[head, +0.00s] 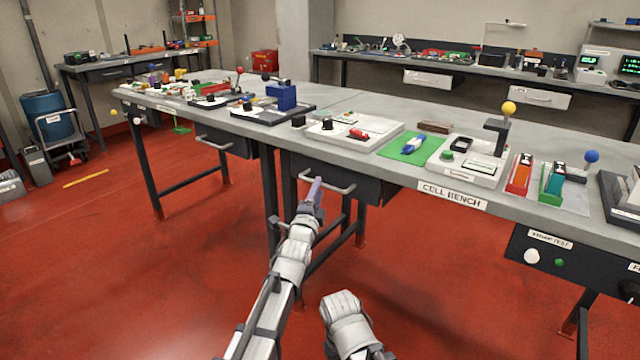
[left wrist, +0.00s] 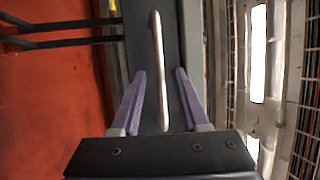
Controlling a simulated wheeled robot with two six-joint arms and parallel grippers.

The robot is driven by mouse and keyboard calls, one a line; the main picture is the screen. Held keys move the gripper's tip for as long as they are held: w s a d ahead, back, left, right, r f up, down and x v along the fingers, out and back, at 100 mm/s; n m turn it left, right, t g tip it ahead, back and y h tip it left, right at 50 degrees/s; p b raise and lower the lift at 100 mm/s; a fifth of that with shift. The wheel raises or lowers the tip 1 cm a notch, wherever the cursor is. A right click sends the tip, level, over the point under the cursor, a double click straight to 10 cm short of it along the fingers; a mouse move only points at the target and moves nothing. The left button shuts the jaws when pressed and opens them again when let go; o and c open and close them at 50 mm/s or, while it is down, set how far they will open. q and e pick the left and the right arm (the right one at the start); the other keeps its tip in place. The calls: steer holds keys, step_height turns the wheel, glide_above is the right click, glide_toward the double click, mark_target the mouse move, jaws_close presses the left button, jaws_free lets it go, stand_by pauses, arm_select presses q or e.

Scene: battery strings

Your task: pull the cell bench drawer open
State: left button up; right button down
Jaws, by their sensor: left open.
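The cell bench drawer (head: 372,190) is a dark box under the grey bench top, left of the "CELL BENCH" label (head: 452,195). Its pale bar handle (head: 342,189) runs across the front. My left gripper (head: 318,182) is at the handle, with its purple fingers pointing at the drawer front. In the left wrist view the handle (left wrist: 157,50) runs lengthwise between the two open fingers (left wrist: 160,75), with a gap on each side. The fingers are not closed on it. My right gripper does not show.
The cell bench top (head: 400,130) carries trays, a green mat (head: 409,146) and small parts. Another drawer (head: 224,140) is further left. A dark panel (head: 560,255) with knobs hangs at the right. Bench legs stand behind my left arm. The red floor in front is clear.

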arm_select(q)
steer(key=x, duration=0.3)
steer(key=shift+w, duration=0.1)
steer(key=shift+c, duration=0.2)
jaws_close()
stand_by(1.2)
